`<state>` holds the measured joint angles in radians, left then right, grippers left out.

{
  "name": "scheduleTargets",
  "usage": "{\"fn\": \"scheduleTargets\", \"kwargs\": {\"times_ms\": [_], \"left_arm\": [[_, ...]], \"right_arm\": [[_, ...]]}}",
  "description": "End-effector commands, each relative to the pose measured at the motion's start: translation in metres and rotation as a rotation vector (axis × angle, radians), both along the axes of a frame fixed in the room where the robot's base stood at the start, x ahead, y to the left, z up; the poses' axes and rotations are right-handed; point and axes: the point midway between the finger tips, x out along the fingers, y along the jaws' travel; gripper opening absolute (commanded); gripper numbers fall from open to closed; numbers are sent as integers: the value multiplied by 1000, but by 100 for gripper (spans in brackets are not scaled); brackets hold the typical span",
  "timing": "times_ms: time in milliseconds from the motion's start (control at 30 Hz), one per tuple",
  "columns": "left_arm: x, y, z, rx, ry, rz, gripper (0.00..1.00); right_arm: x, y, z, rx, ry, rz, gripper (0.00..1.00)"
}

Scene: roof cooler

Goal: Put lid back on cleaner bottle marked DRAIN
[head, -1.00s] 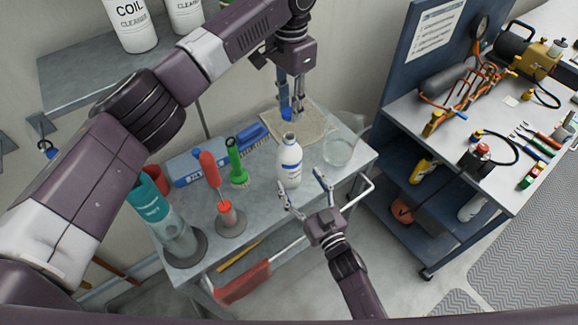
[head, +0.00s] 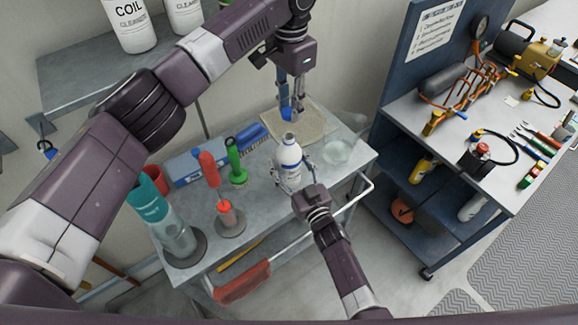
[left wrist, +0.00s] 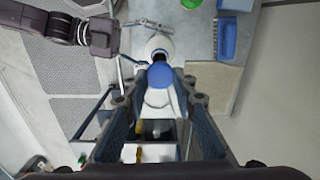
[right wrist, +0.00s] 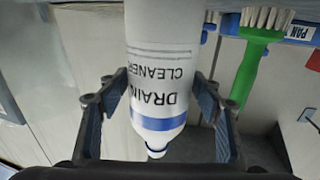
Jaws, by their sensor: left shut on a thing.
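The white bottle (head: 288,160) with a blue band stands upright on the grey bench. In the right wrist view its label (right wrist: 160,95) reads DRAIN CLEANER, upside down. Its neck has no lid; its dark mouth shows in the left wrist view (left wrist: 159,56). My left gripper (head: 290,105) points down, shut on the blue lid (head: 286,113), above and behind the bottle. The lid also shows between the fingers in the left wrist view (left wrist: 160,75). My right gripper (head: 292,178) is open, its fingers on either side of the bottle; whether they touch it is unclear.
A beige mat (head: 305,125) lies at the back of the bench, with a clear glass dish (head: 338,151) to the right. A green brush (head: 237,165), a red-handled tool (head: 210,168) and a blue pan box (head: 185,168) stand left. A tool cart (head: 455,185) stands right.

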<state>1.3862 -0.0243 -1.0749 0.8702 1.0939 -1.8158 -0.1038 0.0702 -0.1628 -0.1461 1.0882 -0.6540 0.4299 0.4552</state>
Motion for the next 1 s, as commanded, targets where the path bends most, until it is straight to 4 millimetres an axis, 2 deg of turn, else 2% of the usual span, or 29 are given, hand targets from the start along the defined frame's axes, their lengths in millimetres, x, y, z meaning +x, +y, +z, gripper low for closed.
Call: {"fn": "scheduleTargets", "kwargs": {"times_ms": [67, 467, 633, 900, 1000], "left_arm": [[0, 0, 0, 0, 0, 0, 17], [0, 0, 0, 0, 0, 0, 17], [-1, 0, -8, 0, 2, 0, 17], [-1, 0, -46, 0, 3, 1, 17], [-1, 0, -50, 0, 0, 0, 17]], "right_arm": [[0, 0, 0, 0, 0, 0, 48], [0, 0, 0, 0, 0, 0, 5], [0, 0, 0, 0, 0, 0, 5], [0, 0, 0, 0, 0, 0, 5], [0, 0, 0, 0, 1, 0, 5]]}}
